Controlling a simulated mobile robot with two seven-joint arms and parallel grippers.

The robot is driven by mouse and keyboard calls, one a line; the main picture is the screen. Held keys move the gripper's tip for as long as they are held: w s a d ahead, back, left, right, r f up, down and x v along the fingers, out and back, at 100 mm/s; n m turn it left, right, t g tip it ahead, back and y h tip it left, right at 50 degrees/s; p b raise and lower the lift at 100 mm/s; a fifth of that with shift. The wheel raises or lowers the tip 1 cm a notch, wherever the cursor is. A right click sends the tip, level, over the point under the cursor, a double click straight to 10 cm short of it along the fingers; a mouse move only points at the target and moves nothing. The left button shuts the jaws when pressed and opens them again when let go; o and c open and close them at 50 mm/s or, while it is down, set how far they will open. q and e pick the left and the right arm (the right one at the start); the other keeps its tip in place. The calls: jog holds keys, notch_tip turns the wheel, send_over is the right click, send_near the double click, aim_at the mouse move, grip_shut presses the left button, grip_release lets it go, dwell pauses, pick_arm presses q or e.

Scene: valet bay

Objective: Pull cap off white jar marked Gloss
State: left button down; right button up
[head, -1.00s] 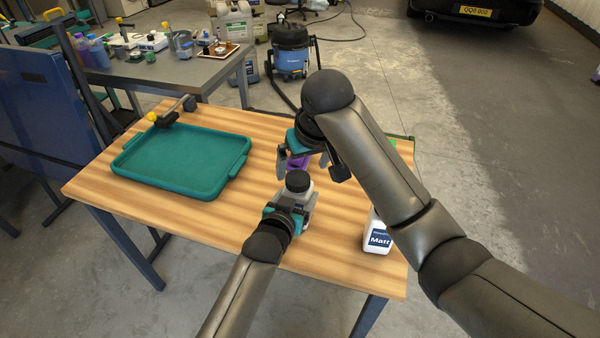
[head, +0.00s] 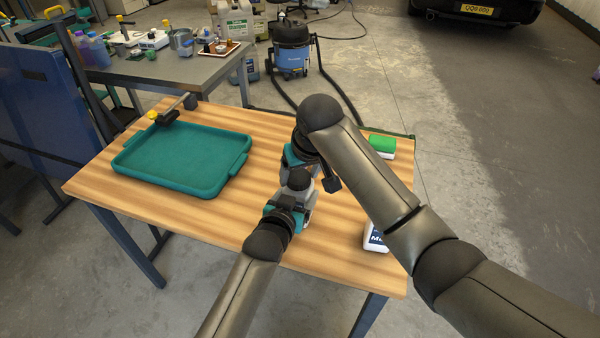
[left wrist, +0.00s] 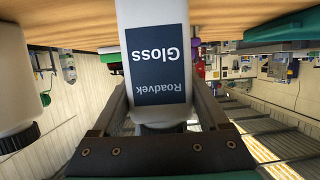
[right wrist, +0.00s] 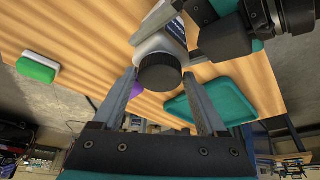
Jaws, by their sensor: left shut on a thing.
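The white jar marked Gloss (left wrist: 160,65) fills the middle of the left wrist view, its label upside down there. My left gripper (head: 292,208) is shut on the jar's body, above the wooden table. The jar's black cap (right wrist: 158,73) faces the right wrist camera and also shows in the head view (head: 298,180). My right gripper (right wrist: 160,76) is open, its fingertips on either side of the cap; I cannot tell whether they touch it. In the head view the right arm partly hides the jar and its cap.
A white jar marked Matt (head: 376,240) stands near the table's right edge, partly behind my right arm. A green and white block (head: 382,146) lies at the back right. An empty teal tray (head: 180,158) and a black clamp-like tool (head: 172,116) are left. A purple thing shows behind the cap (right wrist: 136,90).

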aim_at(300, 178)
grip_shut()
jog(key=shift+r, duration=0.1)
dwell(0.3)
jog(key=shift+r, duration=0.1)
dwell(0.6)
jog(key=shift+r, duration=1)
jog(key=shift+r, duration=2)
pick_arm(q)
grip_release()
